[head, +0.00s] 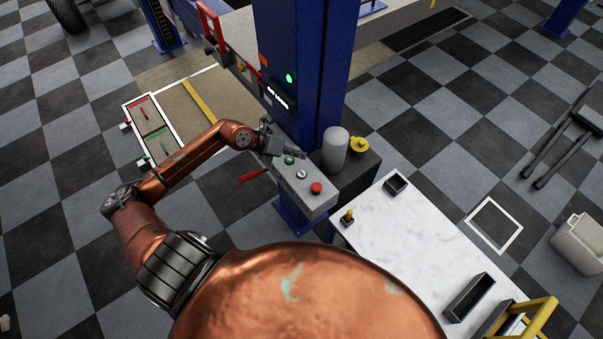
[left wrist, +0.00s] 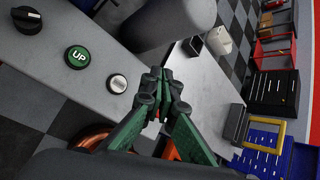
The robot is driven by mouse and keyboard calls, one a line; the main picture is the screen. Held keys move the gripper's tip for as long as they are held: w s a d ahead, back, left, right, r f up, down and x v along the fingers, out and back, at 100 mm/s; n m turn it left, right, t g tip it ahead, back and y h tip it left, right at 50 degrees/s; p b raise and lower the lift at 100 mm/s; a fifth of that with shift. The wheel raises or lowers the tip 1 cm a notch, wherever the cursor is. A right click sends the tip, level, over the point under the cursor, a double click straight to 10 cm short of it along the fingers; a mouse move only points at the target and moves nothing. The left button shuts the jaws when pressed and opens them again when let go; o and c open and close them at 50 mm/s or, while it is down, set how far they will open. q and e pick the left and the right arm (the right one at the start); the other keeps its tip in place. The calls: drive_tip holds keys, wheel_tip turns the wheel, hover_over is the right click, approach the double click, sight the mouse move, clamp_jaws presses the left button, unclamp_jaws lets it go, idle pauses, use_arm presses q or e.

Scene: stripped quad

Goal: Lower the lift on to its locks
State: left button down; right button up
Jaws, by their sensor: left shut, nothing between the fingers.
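The blue lift post (head: 300,60) carries a lit green lamp (head: 289,78), an orange lamp (head: 263,60) and a small lit display (head: 277,97), its text hard to read. The grey control box (head: 310,203) at its foot has a green button (head: 289,160), a white button (head: 301,174) and a red button (head: 316,187). The left wrist view shows a black knob (left wrist: 27,18), the green button marked UP (left wrist: 77,57) and the white button (left wrist: 117,84). My left gripper (head: 299,153) is shut and empty, close beside the green button; its fingertips (left wrist: 158,85) appear just right of the white button.
A red lever (head: 252,175) sticks out left of the box. A grey cylinder (head: 335,148) and a yellow cap (head: 358,145) stand to its right. A white-topped table (head: 405,235) is at front right.

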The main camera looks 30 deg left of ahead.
use_arm(q)
drive_tip(key=b, duration=0.5)
hover_over(300, 174)
wheel_tip(300, 174, down, 8)
drive_tip(key=shift+a+r, duration=0.15)
drive_tip(key=shift+r, duration=0.05)
drive_tip(key=shift+f+b, duration=0.55)
idle(0.5)
drive_tip(key=shift+f, duration=0.15)
drive_tip(key=shift+f, duration=0.3)
drive_tip(key=shift+f+b, duration=0.15)
drive_tip(key=shift+b, duration=0.2)
